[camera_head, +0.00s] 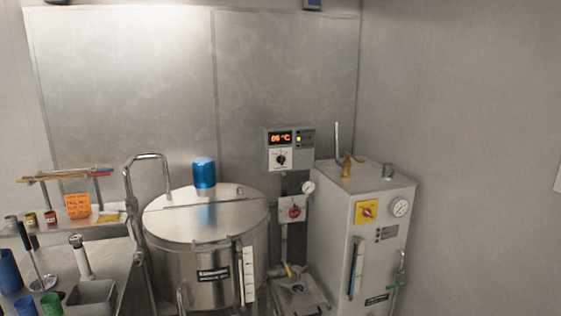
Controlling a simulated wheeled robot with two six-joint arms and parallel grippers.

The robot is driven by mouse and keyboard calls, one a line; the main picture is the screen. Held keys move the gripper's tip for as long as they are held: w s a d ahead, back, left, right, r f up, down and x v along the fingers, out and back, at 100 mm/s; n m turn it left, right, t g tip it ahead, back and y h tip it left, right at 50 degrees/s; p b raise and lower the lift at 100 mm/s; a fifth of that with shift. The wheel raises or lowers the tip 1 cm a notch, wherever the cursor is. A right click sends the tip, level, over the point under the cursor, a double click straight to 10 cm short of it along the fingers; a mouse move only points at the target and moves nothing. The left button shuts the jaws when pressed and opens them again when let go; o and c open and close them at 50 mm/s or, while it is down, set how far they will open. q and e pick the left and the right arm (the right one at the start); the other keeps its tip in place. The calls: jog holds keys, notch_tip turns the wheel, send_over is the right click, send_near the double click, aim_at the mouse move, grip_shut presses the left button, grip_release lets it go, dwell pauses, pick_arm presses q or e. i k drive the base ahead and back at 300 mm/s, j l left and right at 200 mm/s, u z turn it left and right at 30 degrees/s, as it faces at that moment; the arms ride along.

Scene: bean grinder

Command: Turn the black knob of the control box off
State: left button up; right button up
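The control box (289,149) is a grey box on the back wall, right of the middle of the head view. Its lit display (280,137) shows orange characters that look like a number and °C. The black knob (282,160) sits on a white dial plate below the display. Its exact pointer angle is too small to tell. A small yellow light (299,139) shows to the right of the display. Neither of my grippers is in view, and nothing covers the knob.
A lidded steel vat (206,215) with a blue motor cap (204,173) stands left of and below the box. A white cabinet (366,235) with gauges stands to the right. A cluttered steel counter (112,262) is at left. A red switch (293,211) sits below the box.

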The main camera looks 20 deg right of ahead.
aim_at(280, 159)
jog(key=i+l, duration=0.2)
jog(key=l, duration=0.2)
jog(key=i+l, duration=0.2)
jog(key=l, duration=0.2)
jog(key=i+l, duration=0.2)
jog(key=l, duration=0.2)
jog(key=i+l, duration=0.2)
jog(key=l, duration=0.2)
jog(key=i+l, duration=0.2)
jog(key=l, duration=0.2)
